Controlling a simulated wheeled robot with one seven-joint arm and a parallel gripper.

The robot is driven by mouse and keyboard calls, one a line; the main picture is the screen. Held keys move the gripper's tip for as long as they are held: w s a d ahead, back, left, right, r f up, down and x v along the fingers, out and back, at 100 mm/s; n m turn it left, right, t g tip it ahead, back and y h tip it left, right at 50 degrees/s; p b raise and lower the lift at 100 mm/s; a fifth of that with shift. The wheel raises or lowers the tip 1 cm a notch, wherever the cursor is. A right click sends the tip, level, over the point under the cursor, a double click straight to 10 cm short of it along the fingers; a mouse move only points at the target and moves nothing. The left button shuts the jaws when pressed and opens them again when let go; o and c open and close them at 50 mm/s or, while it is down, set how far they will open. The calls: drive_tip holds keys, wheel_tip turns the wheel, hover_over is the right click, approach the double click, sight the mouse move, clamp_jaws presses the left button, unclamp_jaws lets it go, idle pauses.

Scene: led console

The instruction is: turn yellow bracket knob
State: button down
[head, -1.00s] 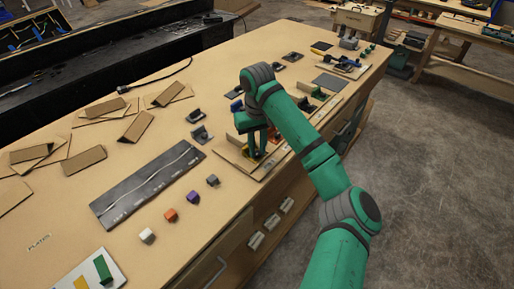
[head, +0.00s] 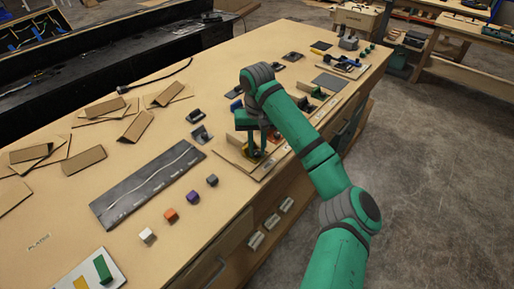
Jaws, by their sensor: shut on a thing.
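A red part (head: 276,137) shows just right of the gripper.
Grey brackets (head: 201,134) stand left of the gripper. A dark plate (head: 150,187) and small white, orange, purple and grey blocks (head: 192,197) lie in front. Cardboard pieces (head: 137,127) lie at left. A green part (head: 318,93) stands beyond my arm.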

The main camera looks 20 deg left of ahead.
sight(257, 153)
drive_tip(key=c, duration=1.6)
unclamp_jaws()
drive_tip(key=shift+r, duration=0.1)
drive_tip(key=shift+o, duration=0.2)
wheel_tip(257, 153, up, 7)
drive_tip(key=shift+w+f, duration=0.1)
drive_tip(key=shift+w, duration=0.05)
drive_tip(key=shift+d+r, duration=0.1)
drive_tip(key=shift+r, duration=0.55)
